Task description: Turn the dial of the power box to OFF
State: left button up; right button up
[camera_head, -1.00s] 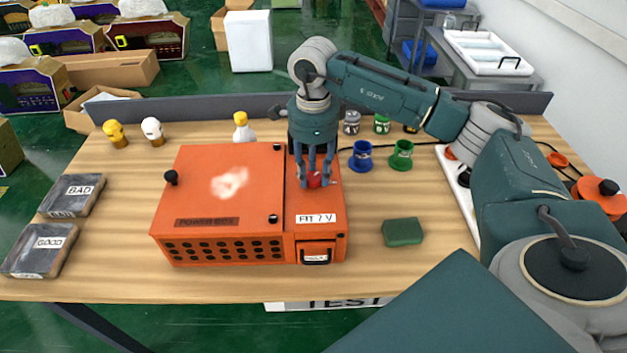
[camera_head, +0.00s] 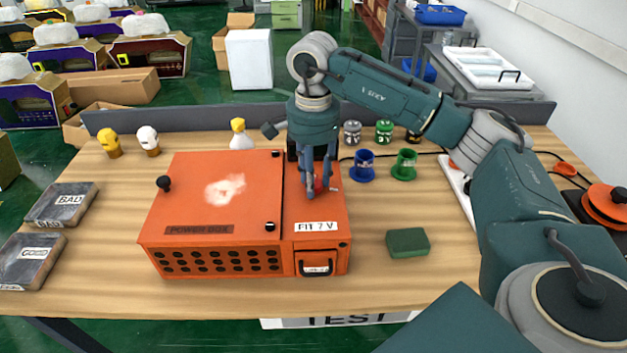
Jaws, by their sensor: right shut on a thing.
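The orange power box (camera_head: 205,240) stands on the middle of the wooden table. Its narrower right section bears a white label (camera_head: 316,226) and a small handle at the front. My right gripper (camera_head: 318,186) points down onto the top of this section, behind the label. My left gripper is not in view.
On the table (camera_head: 100,270) lie the BAD block (camera_head: 58,205), the GOOD block (camera_head: 30,262) and a green block (camera_head: 407,242). Blue (camera_head: 364,166) and green (camera_head: 404,165) cups stand right of the box. Several small bottles stand along the back.

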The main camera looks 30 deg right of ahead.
jog(key=shift+w+r, duration=0.1)
jog(key=shift+r, duration=0.05)
dwell(0.3)
jog(key=o, duration=1.1)
jog(key=shift+o, duration=0.2)
notch_tip(320, 180, up, 12)
